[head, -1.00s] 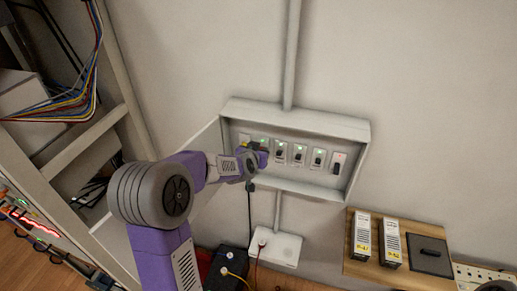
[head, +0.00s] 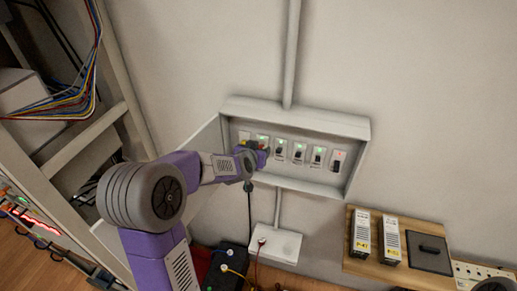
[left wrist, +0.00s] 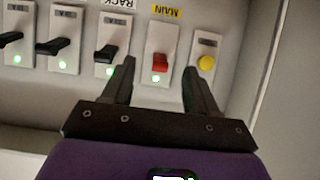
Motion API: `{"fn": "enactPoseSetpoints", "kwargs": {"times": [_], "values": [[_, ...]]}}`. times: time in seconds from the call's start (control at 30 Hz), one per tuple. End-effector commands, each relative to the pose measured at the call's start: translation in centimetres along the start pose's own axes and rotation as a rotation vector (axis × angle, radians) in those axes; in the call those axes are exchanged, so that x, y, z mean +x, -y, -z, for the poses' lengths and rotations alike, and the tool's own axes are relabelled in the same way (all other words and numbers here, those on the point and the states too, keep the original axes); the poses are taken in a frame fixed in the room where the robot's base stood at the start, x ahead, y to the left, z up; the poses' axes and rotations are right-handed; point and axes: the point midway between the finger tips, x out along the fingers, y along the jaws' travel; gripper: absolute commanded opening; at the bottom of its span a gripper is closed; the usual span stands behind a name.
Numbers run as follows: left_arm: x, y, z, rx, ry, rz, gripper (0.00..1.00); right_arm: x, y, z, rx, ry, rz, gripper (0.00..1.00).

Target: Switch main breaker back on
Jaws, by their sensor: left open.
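The breaker panel (head: 305,192) is a grey wall box with a row of switches. In the left wrist view, seen upside down, the main breaker has a red lever (left wrist: 159,63) beside the yellow MAIN label (left wrist: 165,12). A small green-white light (left wrist: 156,79) glows at the lever's end. My left gripper (left wrist: 158,70) is open, its fingers one on each side of the red lever in the picture; contact cannot be told. In the head view my left gripper (head: 262,150) is at the panel's left end and partly hides the main breaker. My right gripper is not in view.
Several black-lever breakers (left wrist: 107,52) with green lights stand beside the main breaker, and a yellow button (left wrist: 206,62) on its other side. The panel's open door (head: 205,140) is at left. A wooden board (head: 375,268) with modules is at lower right. A cabling rack is at far left.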

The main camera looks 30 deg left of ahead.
Motion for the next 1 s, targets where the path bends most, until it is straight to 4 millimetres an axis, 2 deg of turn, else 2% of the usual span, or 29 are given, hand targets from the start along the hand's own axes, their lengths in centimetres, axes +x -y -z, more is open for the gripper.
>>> {"fn": "enactPoseSetpoints", "kwargs": {"times": [0.1,0.33,0.5,1.0], "values": [[-2.3,-0.1,0.3,-0.002,-0.002,-0.002,0.58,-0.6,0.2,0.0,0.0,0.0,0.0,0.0],[-5.2,0.0,0.2,-0.001,-0.001,-0.002,0.58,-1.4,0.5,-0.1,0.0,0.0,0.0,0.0],[-5.8,0.0,0.0,0.0,0.0,-0.001,0.58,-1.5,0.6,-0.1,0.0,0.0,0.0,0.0],[-5.5,-0.1,-0.4,0.001,0.007,-0.003,0.58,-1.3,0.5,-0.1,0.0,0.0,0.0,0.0]]}}
